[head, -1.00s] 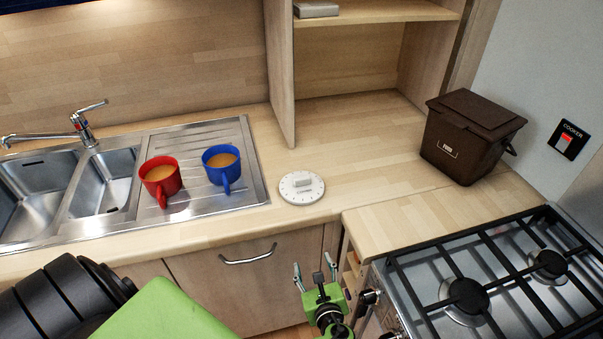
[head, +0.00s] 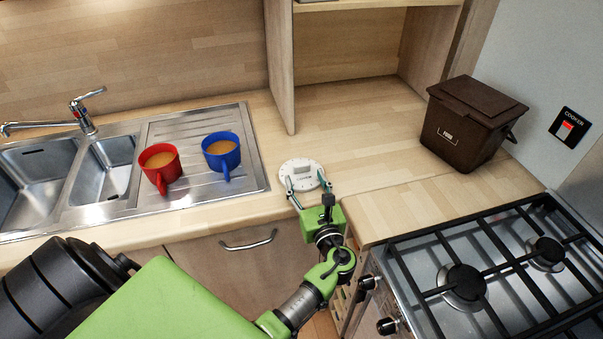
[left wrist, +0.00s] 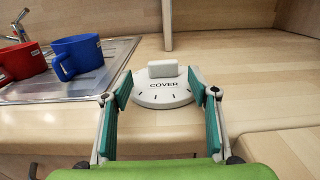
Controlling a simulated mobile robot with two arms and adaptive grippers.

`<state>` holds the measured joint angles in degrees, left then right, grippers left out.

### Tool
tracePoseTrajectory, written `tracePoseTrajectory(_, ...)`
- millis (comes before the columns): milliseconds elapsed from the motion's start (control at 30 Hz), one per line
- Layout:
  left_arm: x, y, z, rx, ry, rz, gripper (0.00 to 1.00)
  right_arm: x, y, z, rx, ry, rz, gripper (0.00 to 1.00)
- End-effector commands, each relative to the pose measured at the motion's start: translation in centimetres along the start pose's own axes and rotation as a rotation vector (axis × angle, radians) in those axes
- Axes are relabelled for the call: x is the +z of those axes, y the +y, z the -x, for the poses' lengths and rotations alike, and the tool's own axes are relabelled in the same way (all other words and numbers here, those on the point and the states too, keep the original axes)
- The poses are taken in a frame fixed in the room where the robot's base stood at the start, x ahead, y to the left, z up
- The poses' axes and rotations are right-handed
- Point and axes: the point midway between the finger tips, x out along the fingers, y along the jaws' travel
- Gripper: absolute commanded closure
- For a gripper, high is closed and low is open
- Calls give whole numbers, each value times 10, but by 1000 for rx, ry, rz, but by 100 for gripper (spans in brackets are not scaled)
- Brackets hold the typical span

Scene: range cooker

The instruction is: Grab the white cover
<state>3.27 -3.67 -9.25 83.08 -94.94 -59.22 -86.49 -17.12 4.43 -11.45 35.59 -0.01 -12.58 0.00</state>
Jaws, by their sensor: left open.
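The white cover (head: 300,174) is a round, flat disc with a raised block handle on top. It lies on the wooden worktop, just right of the steel drainer. In the left wrist view the cover (left wrist: 163,93) bears the word COVER, and its handle (left wrist: 163,71) stands up at its far half. My left gripper (head: 308,184) is open at the near edge of the cover. In the left wrist view its two green-padded fingers (left wrist: 160,92) show on either side of the cover, with nothing held between them. My right gripper is not in view.
A red mug (head: 160,166) and a blue mug (head: 222,154) with brown drink stand on the drainer (head: 205,189), left of the cover. A brown bin (head: 468,122) stands at the back right. A gas hob (head: 490,265) lies at the right. The worktop behind the cover is clear.

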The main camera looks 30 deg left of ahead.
Motion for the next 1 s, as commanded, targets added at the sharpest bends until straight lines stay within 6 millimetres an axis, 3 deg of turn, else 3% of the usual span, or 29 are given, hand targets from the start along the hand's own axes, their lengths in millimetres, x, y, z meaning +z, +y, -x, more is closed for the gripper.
tracePoseTrajectory(300, 2, -5, -43, 1, -1, 2, 46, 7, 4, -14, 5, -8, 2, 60)
tracePoseTrajectory(567, 3, -5, -45, -1, 0, 1, 46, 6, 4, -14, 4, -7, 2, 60)
tracePoseTrajectory(733, 3, -5, -45, 0, 0, 2, 87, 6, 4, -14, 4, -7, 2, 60)
tracePoseTrajectory(1000, 3, -5, -45, 0, 0, 2, 87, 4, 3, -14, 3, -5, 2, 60)
